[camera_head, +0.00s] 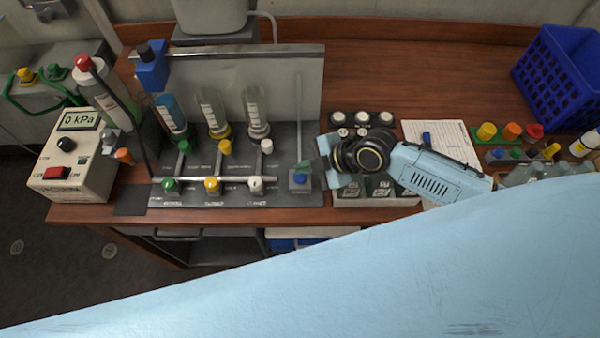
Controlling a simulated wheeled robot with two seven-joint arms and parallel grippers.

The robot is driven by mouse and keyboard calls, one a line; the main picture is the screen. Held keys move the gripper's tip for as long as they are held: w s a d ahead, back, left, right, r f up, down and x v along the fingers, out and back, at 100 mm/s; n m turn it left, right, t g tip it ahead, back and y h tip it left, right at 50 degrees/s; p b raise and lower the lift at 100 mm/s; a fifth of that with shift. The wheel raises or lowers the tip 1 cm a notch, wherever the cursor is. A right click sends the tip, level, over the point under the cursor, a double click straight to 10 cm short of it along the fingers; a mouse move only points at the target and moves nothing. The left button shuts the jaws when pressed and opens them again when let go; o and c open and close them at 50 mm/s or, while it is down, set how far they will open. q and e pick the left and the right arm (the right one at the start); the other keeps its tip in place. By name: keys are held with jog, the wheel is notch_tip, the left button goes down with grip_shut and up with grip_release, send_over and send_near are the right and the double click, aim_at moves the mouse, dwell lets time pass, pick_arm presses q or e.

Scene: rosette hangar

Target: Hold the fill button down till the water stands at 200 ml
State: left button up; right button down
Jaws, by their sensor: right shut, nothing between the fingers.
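A blue button (300,179) sits on a small grey block at the right end of the dark fill panel (225,193). My right gripper (305,168) is shut and empty, its tips just above or on the blue button; I cannot tell if they touch it or if it is pressed. Three graduated cylinders stand tilted on the panel: one with blue (171,114), one with a yellow base (213,113), and a clear one (256,112). Their scales and any water level are too small to read. My left gripper is not in view.
A gauge box (78,155) reading 0 kPa stands at the left. Green, yellow and white valve knobs line the panel front. A block with white-capped items (376,190) lies beneath my right wrist. A blue crate (560,78) stands back right. My arm covers the foreground.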

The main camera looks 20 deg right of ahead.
aim_at(305, 176)
jog(key=shift+f, duration=0.2)
jog(key=shift+f+b, duration=0.3)
jog(key=shift+b, duration=0.15)
jog(key=shift+f+b, duration=0.4)
jog(key=shift+f, duration=0.1)
dwell(0.4)
jog(key=shift+r, duration=0.1)
jog(key=shift+r+p, duration=0.75)
jog(key=shift+r, duration=0.1)
jog(key=shift+r, duration=0.15)
notch_tip(305, 176, up, 5)
jog(key=p, duration=0.4)
